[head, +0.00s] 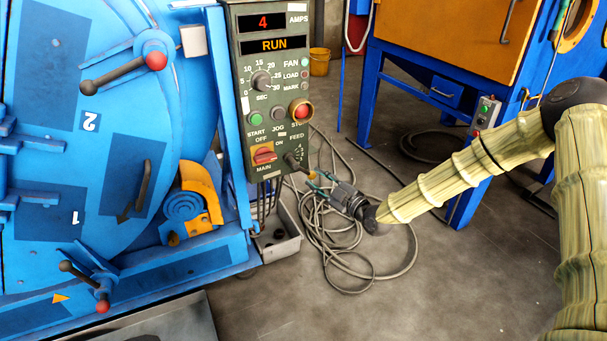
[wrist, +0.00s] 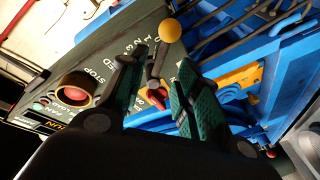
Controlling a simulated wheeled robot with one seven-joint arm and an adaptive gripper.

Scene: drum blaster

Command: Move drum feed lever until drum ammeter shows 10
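The drum control panel (head: 270,100) shows an ammeter (head: 263,22) reading 4 beside AMPS, with RUN lit below it. The feed lever (head: 294,161) sticks out at the panel's lower right, next to the FEED scale. In the wrist view the feed lever (wrist: 155,68) is a dark shaft with a yellow ball knob (wrist: 168,29). My gripper (head: 314,180) is just right of and below the lever. In the wrist view the teal fingers of my gripper (wrist: 158,68) are apart, with the lever showing between them and gaps on both sides. Contact cannot be told.
The blue drum machine (head: 140,120) stands left of the panel. A red stop button (head: 301,110) and a red main switch (head: 263,155) are close to the lever. Cables (head: 340,235) lie coiled on the floor below. A blue cabinet (head: 430,70) stands behind at right.

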